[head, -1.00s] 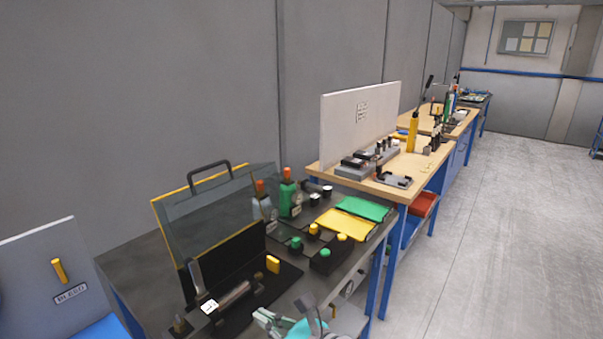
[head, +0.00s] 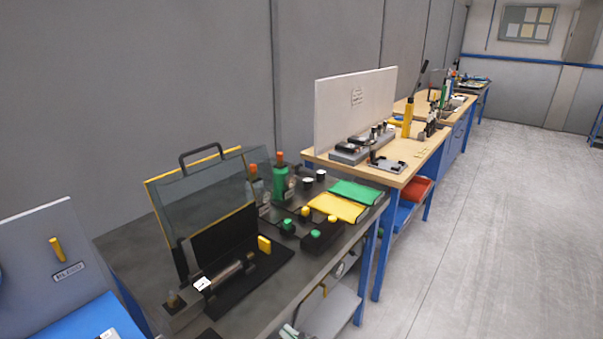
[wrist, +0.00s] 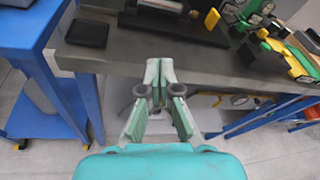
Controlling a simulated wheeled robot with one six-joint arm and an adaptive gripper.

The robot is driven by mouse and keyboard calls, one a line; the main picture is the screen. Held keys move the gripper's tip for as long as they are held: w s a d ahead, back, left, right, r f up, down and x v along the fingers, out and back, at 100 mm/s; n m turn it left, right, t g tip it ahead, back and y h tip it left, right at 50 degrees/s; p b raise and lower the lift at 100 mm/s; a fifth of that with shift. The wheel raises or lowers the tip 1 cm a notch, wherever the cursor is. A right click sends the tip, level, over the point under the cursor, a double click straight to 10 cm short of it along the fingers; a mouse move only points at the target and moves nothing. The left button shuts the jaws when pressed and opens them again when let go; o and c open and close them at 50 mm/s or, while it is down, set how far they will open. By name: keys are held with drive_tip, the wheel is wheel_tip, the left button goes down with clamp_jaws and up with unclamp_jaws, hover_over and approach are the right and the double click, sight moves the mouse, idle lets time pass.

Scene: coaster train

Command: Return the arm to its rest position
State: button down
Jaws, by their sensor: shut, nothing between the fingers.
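My gripper (wrist: 160,72) is in the middle of the wrist view, with its two pale green fingers meeting at the tips and nothing between them. It is in front of the edge of the dark bench (wrist: 120,57) and apart from the things on it. The rest of my arm is hidden below the picture.
The bench carries a fixture with a clear yellow-edged guard (head: 205,190), green bottles (head: 280,180), and yellow (head: 338,207) and green (head: 356,192) cloth-like pieces. A blue bench (wrist: 35,30) stands close at left. Open floor (head: 480,230) lies to the right.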

drive_tip(key=s+d+f+n+t+h, duration=0.1)
drive_tip(key=s+d+f+n+h, duration=0.35)
drive_tip(key=s+d+f, duration=0.35)
drive_tip(key=s+d+f+n+t+h, duration=0.25)
drive_tip(key=s+d+f+n, duration=0.35)
drive_tip(key=s, duration=0.4)
drive_tip(key=s+d+r+n+h, duration=0.1)
drive_tip(key=s+d+r+n, duration=0.2)
drive_tip(key=s+n, duration=0.3)
drive_tip(key=s+d+r+n+h, duration=0.2)
drive_tip(key=s+n, duration=0.5)
drive_tip(key=s, duration=0.7)
drive_tip(key=shift+s+d+r, duration=0.3)
drive_tip(key=shift+d+r, duration=0.2)
drive_tip(key=shift+d, duration=0.2)
